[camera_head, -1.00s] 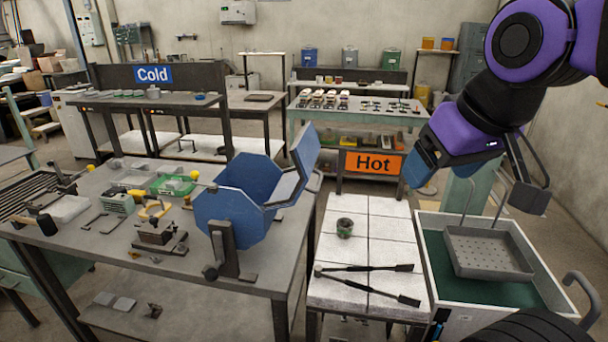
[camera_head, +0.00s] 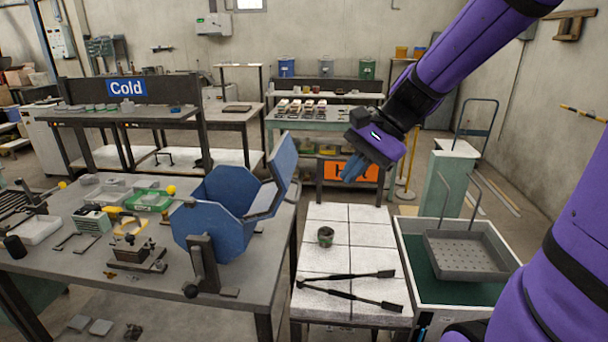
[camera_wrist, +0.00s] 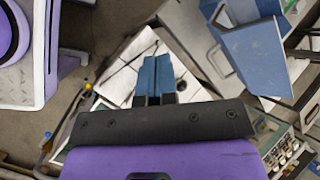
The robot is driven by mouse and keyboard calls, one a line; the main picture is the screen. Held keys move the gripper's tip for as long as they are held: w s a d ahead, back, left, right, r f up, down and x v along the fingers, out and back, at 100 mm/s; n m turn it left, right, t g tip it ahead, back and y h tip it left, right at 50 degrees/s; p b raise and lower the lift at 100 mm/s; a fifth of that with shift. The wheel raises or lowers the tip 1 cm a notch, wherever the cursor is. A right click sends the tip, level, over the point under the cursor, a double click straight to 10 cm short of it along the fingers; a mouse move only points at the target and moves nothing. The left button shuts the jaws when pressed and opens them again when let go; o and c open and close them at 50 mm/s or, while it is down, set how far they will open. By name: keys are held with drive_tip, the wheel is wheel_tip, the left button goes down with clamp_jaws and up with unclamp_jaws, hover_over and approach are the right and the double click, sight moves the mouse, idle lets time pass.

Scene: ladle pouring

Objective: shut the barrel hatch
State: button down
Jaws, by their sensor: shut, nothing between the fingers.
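The blue octagonal barrel (camera_head: 206,215) stands on a dark stand on the left workbench. Its hatch (camera_head: 284,160) is open, swung up and tilted to the right of the barrel's mouth. The barrel and hatch also show in the upper right of the wrist view (camera_wrist: 257,55). My gripper (camera_head: 352,172) is shut and empty, in the air right of the hatch and in front of the orange Hot sign. Its blue fingers show side by side in the wrist view (camera_wrist: 154,78). It is apart from the hatch.
The white-tiled table (camera_head: 350,225) holds a small dark cup (camera_head: 325,236) and long black tongs (camera_head: 350,290). A perforated tray (camera_head: 468,256) sits over a green-floored bin to the right. Tools lie on the left workbench (camera_head: 150,290). The air between gripper and hatch looks clear.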

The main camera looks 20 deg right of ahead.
drive_tip(key=w+d+f+m+t+y, duration=0.3)
drive_tip(key=w+d+f+m, duration=0.15)
drive_tip(key=w+m, duration=0.2)
drive_tip(key=w+d+f+m+t+y, duration=0.2)
drive_tip(key=w+d+f+m, duration=0.1)
drive_tip(key=w+d+m, duration=0.35)
drive_tip(key=a+r+x, duration=0.1)
drive_tip(key=r+x, duration=0.2)
drive_tip(key=x, duration=1)
drive_tip(key=shift+w+a+f+n, duration=0.15)
drive_tip(key=shift+w+a+n, duration=0.05)
drive_tip(key=shift+w+n, duration=0.25)
